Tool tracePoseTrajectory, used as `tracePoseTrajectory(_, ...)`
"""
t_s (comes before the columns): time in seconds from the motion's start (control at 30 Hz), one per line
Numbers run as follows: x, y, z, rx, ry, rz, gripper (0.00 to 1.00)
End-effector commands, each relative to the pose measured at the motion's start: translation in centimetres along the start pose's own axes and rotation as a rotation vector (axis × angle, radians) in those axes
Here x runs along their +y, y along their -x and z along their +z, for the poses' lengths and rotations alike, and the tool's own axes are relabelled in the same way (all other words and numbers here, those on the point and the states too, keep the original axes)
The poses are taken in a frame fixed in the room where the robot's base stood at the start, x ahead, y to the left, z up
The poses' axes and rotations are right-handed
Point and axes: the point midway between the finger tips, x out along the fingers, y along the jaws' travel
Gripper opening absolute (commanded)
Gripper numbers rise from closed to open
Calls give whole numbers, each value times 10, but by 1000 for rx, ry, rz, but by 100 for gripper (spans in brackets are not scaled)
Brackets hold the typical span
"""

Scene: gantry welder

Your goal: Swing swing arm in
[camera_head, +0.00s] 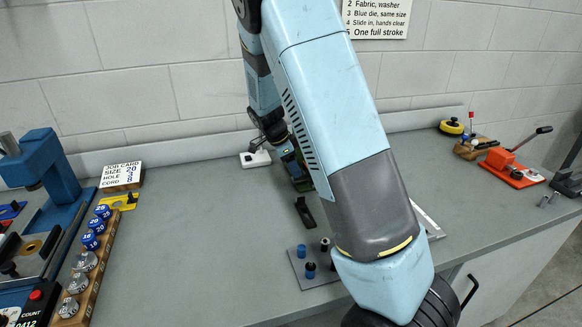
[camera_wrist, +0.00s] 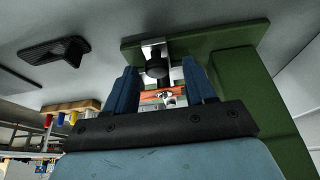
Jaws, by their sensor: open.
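In the wrist view my gripper (camera_wrist: 161,76) is open, its two blue fingers apart. A black round knob (camera_wrist: 156,68) on a bright metal piece shows between or just beyond the fingertips; I cannot tell whether they touch it. Behind it is a green fixture (camera_wrist: 235,38) with a flat plate and a thick upright side. An orange part with a white mark (camera_wrist: 163,96) shows between the fingers. In the head view the green fixture (camera_head: 291,165) is mostly hidden behind my arm. No part is clearly recognisable as the swing arm.
A black bracket (camera_head: 305,213) lies near the fixture. A grey plate with small blue and black cylinders (camera_head: 310,270) is at the front. A blue press (camera_head: 50,170) and a wooden rack (camera_head: 88,262) stand left. An orange lever tool (camera_head: 510,165) is right. The left-middle bench is clear.

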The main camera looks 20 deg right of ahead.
Motion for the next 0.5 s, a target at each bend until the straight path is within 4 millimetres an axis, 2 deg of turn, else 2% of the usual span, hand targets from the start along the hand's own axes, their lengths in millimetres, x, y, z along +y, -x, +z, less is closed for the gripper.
tracePoseTrajectory(0.17, -1, 22, 0, -1, 0, -4, 54)
tracePoseTrajectory(0.5, -1, 88, 0, -2, 0, -4, 54)
